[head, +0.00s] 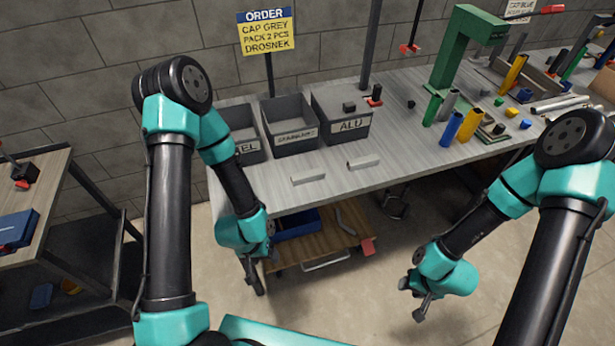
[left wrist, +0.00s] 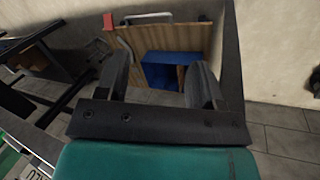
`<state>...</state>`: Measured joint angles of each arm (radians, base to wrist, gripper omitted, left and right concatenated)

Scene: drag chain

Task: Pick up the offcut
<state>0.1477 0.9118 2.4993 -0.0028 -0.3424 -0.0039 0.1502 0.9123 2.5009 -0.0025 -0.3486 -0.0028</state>
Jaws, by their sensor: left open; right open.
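Two short light-grey bar pieces lie apart near the front edge of the workbench, a left piece (head: 308,178) and a right piece (head: 363,163); either could be the offcut. My left gripper (left wrist: 158,82) is open and empty in the left wrist view. In the head view its arm hangs at the bench's front left corner, below the top, and its fingers are hardly visible. My right gripper (head: 413,299) is open and empty, over the floor in front of the bench, away from both pieces.
A green stand (head: 462,48) and coloured cylinders occupy the bench's right.

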